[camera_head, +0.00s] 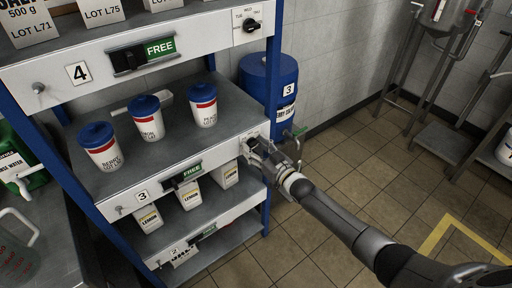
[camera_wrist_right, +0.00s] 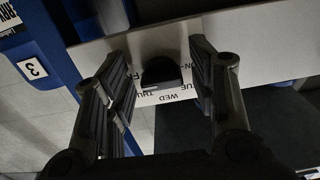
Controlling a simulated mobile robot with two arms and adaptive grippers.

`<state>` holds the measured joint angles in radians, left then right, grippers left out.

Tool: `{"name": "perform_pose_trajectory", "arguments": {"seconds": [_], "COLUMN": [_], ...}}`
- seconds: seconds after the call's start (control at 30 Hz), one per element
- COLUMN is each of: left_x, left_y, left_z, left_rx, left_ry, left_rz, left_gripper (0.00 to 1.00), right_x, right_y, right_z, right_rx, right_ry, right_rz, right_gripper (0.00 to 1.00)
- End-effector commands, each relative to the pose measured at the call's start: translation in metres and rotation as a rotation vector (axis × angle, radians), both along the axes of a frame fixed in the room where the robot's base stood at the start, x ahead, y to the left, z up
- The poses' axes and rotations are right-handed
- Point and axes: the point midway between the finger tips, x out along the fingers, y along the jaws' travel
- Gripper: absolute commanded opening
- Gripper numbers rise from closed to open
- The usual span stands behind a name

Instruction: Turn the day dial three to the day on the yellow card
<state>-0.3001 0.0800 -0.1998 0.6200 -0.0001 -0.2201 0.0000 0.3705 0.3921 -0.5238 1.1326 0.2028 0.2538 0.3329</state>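Day dial three is a black knob (camera_wrist_right: 160,74) on a white plate on the shelf edge. Day names, upside down in the right wrist view, curve around it; WED, THU and UE can be read. Which day its mark points at I cannot tell. My right gripper (camera_head: 268,150) is at the right end of the level 3 shelf edge and hides most of the dial in the head view. In the wrist view the right gripper (camera_wrist_right: 160,88) is open, one finger on each side of the knob, with gaps. I see no yellow card. My left gripper is not in view.
The level 3 plate (camera_head: 143,196) and a green FREE sign (camera_head: 190,172) sit on the same shelf edge. Another dial (camera_head: 250,24) is on level 4 above. A blue drum (camera_head: 268,80) stands behind the shelf's right end. Tiled floor (camera_head: 340,180) to the right is mostly clear.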

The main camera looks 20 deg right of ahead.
Motion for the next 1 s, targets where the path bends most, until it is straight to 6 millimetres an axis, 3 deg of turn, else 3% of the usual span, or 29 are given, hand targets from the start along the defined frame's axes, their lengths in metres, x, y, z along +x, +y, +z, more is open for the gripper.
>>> {"name": "perform_pose_trajectory", "arguments": {"seconds": [0.3,0.47,1.0], "left_x": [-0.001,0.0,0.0], "left_y": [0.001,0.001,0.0], "left_z": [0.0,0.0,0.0], "left_rx": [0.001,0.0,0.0], "left_ry": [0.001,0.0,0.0], "left_rz": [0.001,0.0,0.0], "left_gripper": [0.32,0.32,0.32], "right_x": [0.0,-0.011,-0.097], "right_y": [0.0,-0.005,-0.035], "right_z": [0.002,0.001,0.0], "right_rx": [0.0,0.0,-0.001], "right_ry": [-0.004,-0.002,0.0], "right_rz": [0.0,-0.001,0.0], "right_gripper": [0.55,0.55,0.55]}}
